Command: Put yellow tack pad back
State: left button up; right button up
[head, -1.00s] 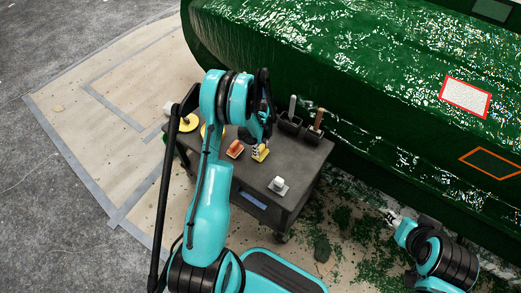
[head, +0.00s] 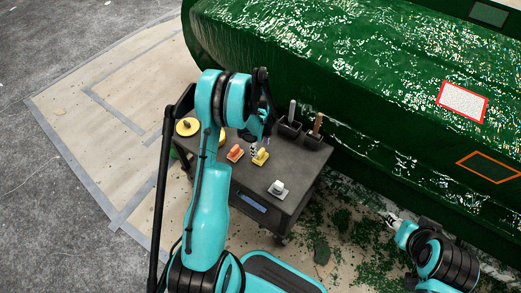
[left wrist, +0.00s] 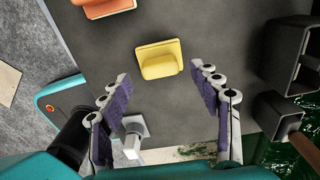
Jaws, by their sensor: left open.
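The yellow tack pad (head: 261,157) lies on the dark top of the cart (head: 300,165). It has a raised grip and also shows in the left wrist view (left wrist: 158,60). My left gripper (left wrist: 160,78) is open and empty, its fingertips spread on the near side of the pad with a gap to it. In the head view the left gripper (head: 253,149) is just beside the pad, partly behind my arm. My right gripper (head: 392,219) is far right, over the green-littered floor, too small to read its fingers.
An orange pad (head: 235,153) lies left of the yellow one, and a white-grey pad (head: 278,188) nearer the cart's front edge. Dark holders (head: 312,141) with handled tools stand at the back right. A yellow disc (head: 187,127) is at the left. The green hull (head: 330,60) rises behind.

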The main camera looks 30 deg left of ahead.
pick_arm(q)
notch_tip(320, 180, up, 8)
jog(key=p, duration=0.3)
notch_tip(320, 180, up, 9)
jog(key=n+t, duration=0.1)
jog(key=n, duration=0.2)
send_over(260, 151)
jog(key=s+d, duration=0.2)
jog(key=d, duration=0.2)
jog(key=s+d+r+n+t, duration=0.3)
jog(key=s+d+r+n, duration=0.3)
jog(key=s+n, duration=0.2)
jog(key=s+d+r+n+t, duration=0.3)
jog(key=s+d+r+n, duration=0.2)
jog(key=s+r+n, duration=0.2)
jog(key=shift+s+d+n, duration=0.35)
jog(key=shift+s+n, duration=0.05)
jog(key=shift+s, duration=0.55)
